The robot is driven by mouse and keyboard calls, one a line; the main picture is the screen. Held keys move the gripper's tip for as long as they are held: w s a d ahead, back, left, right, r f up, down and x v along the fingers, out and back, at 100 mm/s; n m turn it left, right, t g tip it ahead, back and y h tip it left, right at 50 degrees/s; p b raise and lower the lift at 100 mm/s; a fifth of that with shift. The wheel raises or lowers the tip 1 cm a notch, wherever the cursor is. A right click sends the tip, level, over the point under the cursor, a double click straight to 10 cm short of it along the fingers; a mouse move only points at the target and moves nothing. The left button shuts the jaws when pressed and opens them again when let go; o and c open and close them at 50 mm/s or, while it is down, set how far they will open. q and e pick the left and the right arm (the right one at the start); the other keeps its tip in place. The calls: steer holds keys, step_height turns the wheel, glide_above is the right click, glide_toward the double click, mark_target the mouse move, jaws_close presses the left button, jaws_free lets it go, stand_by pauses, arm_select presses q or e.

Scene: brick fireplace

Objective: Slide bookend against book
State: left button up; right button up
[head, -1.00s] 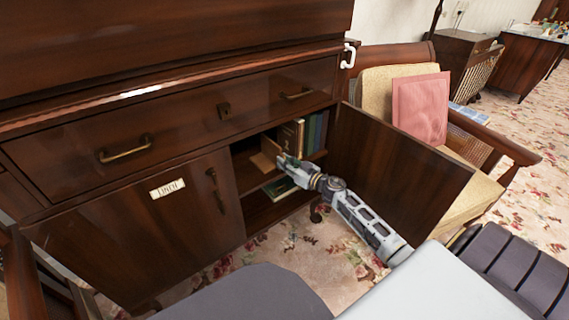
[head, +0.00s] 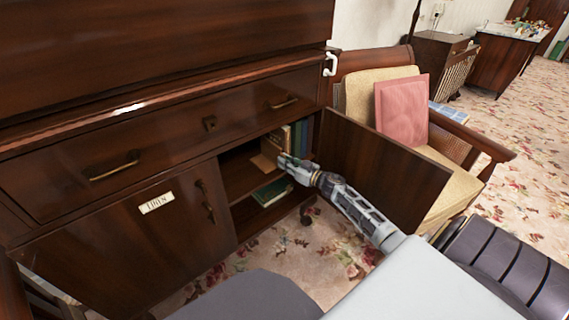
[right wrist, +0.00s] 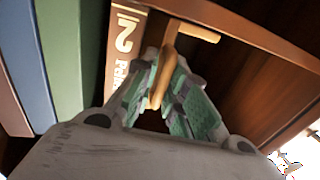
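A tan wooden bookend (head: 264,162) stands on the upper shelf inside the open cabinet, left of the books. In the right wrist view the bookend (right wrist: 168,62) has its thin upright part between the green finger pads of my right gripper (right wrist: 163,100). The fingers are closed around it. In the head view my right gripper (head: 284,161) reaches into the opening and hides part of the bookend. My left gripper is out of view.
A green book (right wrist: 62,50) and a blue book (right wrist: 20,60) stand beyond the tan one. A book (head: 272,192) lies on the lower shelf. The open cabinet door (head: 380,170) flanks my right arm. A chair with a pink cushion (head: 402,108) stands behind the door.

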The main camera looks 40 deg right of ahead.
steer(key=o, duration=0.3)
steer(key=shift+o, duration=0.2)
